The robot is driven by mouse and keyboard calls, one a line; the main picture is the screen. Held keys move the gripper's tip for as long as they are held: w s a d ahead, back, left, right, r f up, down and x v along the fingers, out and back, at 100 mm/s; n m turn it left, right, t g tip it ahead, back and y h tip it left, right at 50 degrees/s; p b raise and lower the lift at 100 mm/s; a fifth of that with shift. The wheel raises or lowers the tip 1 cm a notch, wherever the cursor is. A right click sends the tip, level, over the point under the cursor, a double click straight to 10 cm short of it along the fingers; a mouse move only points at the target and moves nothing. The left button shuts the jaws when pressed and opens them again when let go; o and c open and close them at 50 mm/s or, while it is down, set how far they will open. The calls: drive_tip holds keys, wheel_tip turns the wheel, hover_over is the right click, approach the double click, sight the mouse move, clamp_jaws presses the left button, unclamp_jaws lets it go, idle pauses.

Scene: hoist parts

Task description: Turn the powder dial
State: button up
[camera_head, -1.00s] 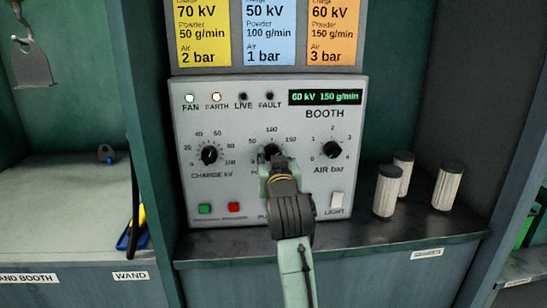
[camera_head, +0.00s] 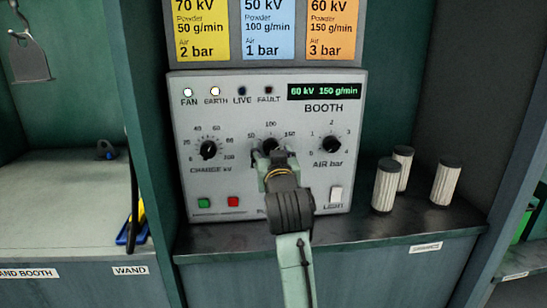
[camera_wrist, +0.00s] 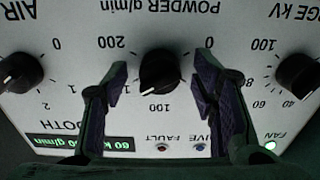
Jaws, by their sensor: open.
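The powder dial (camera_head: 270,145) is a round black knob in the middle of the booth panel, partly hidden by my gripper in the head view. In the upside-down wrist view the dial (camera_wrist: 160,72) sits between my two fingers. Its white mark points toward the 150 side of the scale. My gripper (camera_head: 276,164) is open at the dial, one finger on each side, with gaps showing between the fingers and the knob. The display (camera_head: 324,91) reads 60 kV 150 g/min.
The charge dial (camera_head: 208,150) is left of the powder dial and the air dial (camera_head: 331,144) is right. Below are a green button (camera_head: 204,203), a red button (camera_head: 233,202) and a light switch (camera_head: 336,194). Several filter cartridges (camera_head: 385,187) stand on the right shelf. Recipe cards (camera_head: 267,30) hang above.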

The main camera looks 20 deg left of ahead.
drive_tip(key=v, duration=1.2)
drive_tip(key=shift+a, duration=0.1)
